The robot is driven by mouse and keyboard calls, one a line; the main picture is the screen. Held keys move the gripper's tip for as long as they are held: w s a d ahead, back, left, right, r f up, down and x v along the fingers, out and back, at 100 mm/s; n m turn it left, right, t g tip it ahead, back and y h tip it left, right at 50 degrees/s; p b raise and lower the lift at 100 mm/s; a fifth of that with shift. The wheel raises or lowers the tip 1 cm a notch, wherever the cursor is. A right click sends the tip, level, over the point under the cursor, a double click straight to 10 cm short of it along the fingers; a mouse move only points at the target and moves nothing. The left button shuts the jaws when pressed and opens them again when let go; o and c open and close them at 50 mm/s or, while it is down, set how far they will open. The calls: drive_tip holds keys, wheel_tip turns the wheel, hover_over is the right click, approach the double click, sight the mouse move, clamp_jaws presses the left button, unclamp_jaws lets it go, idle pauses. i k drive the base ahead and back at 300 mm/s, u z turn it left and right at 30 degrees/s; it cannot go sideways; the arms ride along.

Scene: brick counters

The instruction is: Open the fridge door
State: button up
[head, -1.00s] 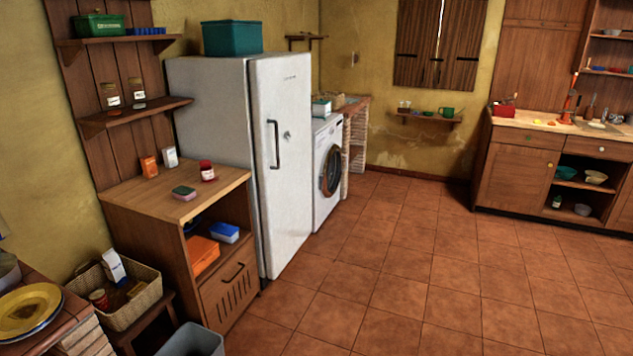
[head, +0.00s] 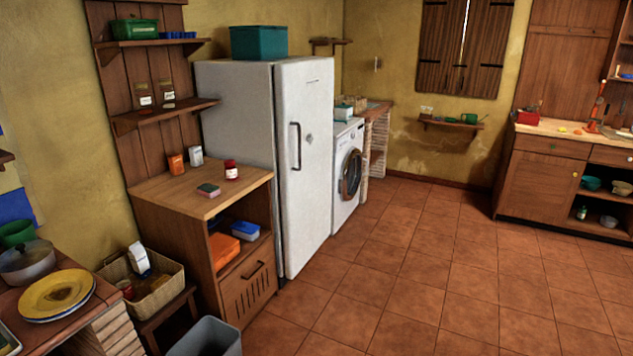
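The white fridge (head: 238,112) stands against the left wall in the head view, between a wooden cabinet and a washing machine. Its door (head: 315,190) faces right and is shut. A teal box (head: 259,41) rests on top of the fridge. My gripper and arm are not in view.
A wooden cabinet (head: 196,200) stands left of the fridge, with a grey bin (head: 207,340) in front. The washing machine (head: 341,192) is beyond the fridge. The tiled floor (head: 420,270) before the fridge door is clear.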

sight(303, 89)
drive_tip(key=u, duration=0.15)
drive_tip(key=i, duration=1.8)
